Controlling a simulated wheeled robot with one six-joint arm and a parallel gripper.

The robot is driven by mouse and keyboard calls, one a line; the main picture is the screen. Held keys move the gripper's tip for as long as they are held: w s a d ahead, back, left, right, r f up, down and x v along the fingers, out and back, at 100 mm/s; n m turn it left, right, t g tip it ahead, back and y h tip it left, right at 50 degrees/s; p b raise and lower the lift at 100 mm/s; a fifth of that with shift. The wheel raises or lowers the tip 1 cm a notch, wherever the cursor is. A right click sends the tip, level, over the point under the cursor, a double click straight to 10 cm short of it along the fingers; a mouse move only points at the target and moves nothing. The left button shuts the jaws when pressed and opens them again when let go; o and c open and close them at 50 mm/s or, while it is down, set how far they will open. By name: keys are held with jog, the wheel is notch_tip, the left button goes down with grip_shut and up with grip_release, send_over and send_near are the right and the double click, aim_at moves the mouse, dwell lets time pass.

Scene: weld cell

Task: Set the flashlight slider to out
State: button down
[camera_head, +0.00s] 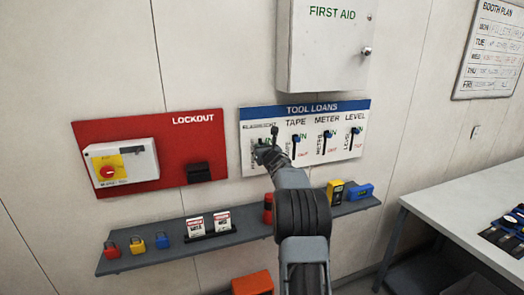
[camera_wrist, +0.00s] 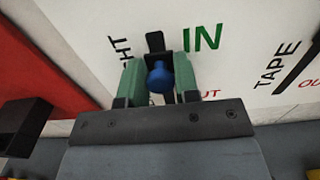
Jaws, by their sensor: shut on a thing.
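The tool loans board (camera_head: 304,108) hangs on the wall with a column for each tool. The flashlight slider is the leftmost, and my arm partly covers it in the head view. In the wrist view its blue knob (camera_wrist: 160,77) sits between the green fingers of my gripper (camera_wrist: 160,80), which is shut on it. The black slot (camera_wrist: 155,42) shows above the knob; its lower part is hidden. The green IN label (camera_wrist: 203,37) is up and right of the knob. The red OUT label (camera_wrist: 208,94) is lower right, partly covered by a finger. My gripper also shows in the head view (camera_head: 264,148).
The tape slider (camera_head: 296,138), meter slider (camera_head: 327,134) and level slider (camera_head: 355,131) are to the right. The red lockout board (camera_head: 150,180) is left, the first aid cabinet (camera_head: 325,50) above. A shelf (camera_head: 160,258) with locks and tools runs below.

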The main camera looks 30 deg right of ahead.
notch_tip(320, 180, down, 8)
jog(key=b, duration=0.8)
jog(key=c, duration=1)
grip_release()
jog(key=shift+o, duration=0.5)
jog(key=shift+r, duration=0.15)
jog(key=b+v, duration=0.5)
jog(key=v, duration=0.9)
jog(key=shift+w, duration=0.1)
